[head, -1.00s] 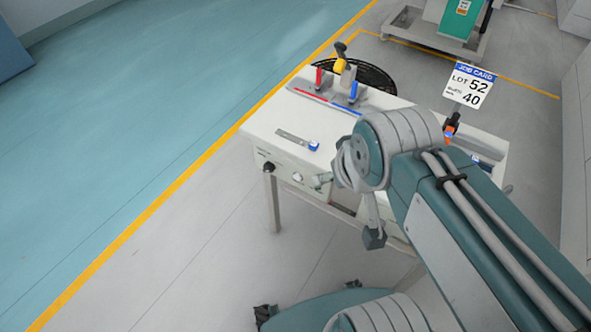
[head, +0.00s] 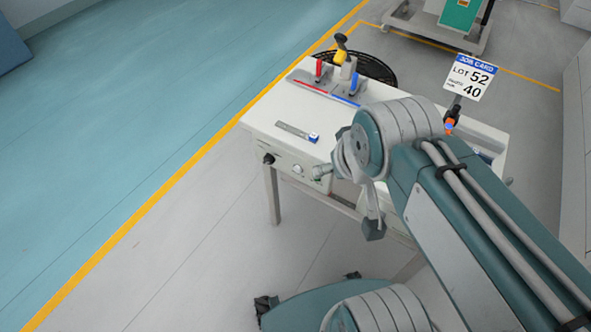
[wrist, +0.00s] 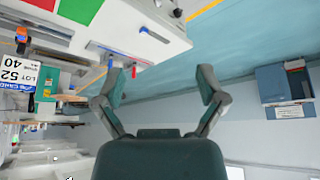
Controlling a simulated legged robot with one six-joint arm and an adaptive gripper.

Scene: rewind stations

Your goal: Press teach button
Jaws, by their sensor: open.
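The white station (head: 250,128) stands in front of me in the head view. Its front face carries a black knob (head: 268,159) and a small pale round control (head: 297,169). No label is readable, so I cannot tell which one is the teach button. In the wrist view, my gripper (wrist: 165,87) is open and empty, its two fingers wide apart. The station (wrist: 165,40) shows beyond and above the fingertips in that view, with a dark control (wrist: 177,13) near its top edge. My gripper appears apart from the station. My arm hides part of the station's right side in the head view.
A red lever (head: 318,70), a blue lever (head: 354,84) and a scale strip with a blue slider (head: 313,137) are on the station top. A job card (head: 468,78) reads LOT 52 and 40. Teal floor (head: 120,140) lies open to the left.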

